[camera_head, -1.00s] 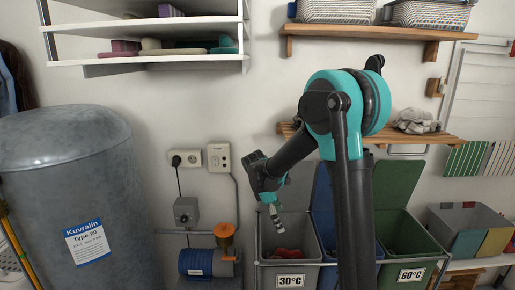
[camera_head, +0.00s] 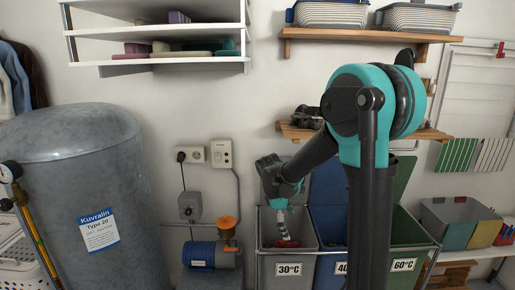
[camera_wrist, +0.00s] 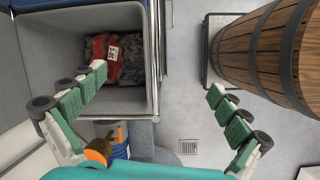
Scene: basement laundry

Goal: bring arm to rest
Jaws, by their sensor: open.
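My gripper (camera_head: 281,222) hangs from my raised, bent arm in the head view, in front of the 30°C bin (camera_head: 268,236). In the wrist view my gripper (camera_wrist: 158,85) is open, with its green-padded fingers wide apart and nothing between them. The left finger overlaps the grey bin (camera_wrist: 55,80), which holds red and dark patterned cloth (camera_wrist: 118,55). The right finger is over the floor near a wooden barrel (camera_wrist: 265,50). My arm hides much of the middle and right bins in the head view.
A grey Kuvralin tank (camera_head: 75,170) fills the left. A blue pump (camera_head: 200,256) stands between tank and bins. Wooden shelves (camera_head: 350,36) and a white shelf (camera_head: 160,65) are on the wall. A drain grate (camera_wrist: 188,147) lies in the open floor.

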